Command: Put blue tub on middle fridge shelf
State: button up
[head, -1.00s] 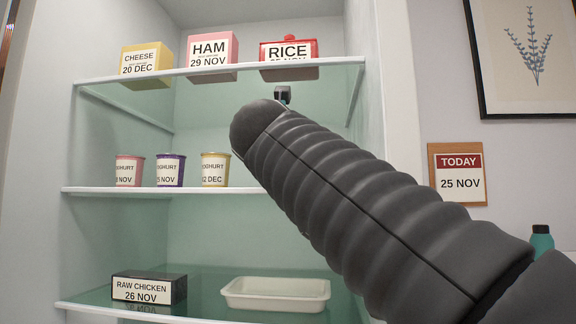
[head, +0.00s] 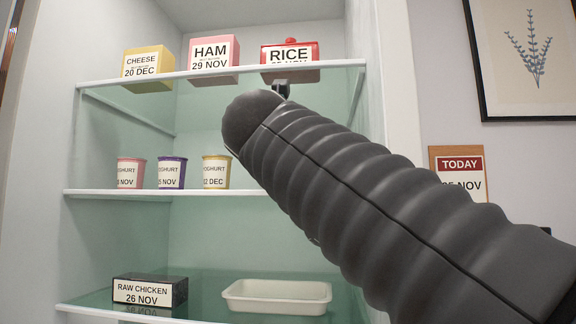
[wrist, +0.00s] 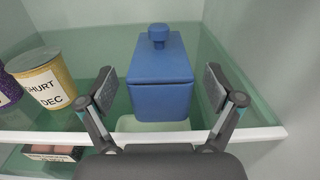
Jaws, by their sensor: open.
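The blue tub (wrist: 160,62), a box shape with a knobbed lid, is upright in the wrist view and appears to stand on the middle fridge shelf (wrist: 255,134), just behind its front edge. My gripper (wrist: 160,90) is open, one finger to each side of the tub, with visible gaps. In the head view my arm hides the tub and the gripper's fingers. The middle shelf (head: 130,192) shows there left of my arm.
Three yoghurt pots stand on the middle shelf; the yellow one (wrist: 42,78) is left of my gripper. Cheese (head: 147,65), ham (head: 212,55) and rice (head: 290,55) are on the top shelf. Raw chicken (head: 150,290) and a white tray (head: 276,297) are on the bottom shelf.

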jog(key=s+a, duration=0.1)
jog(key=s, duration=0.8)
jog(key=shift+a+b, duration=0.4)
jog(key=shift+w, duration=0.1)
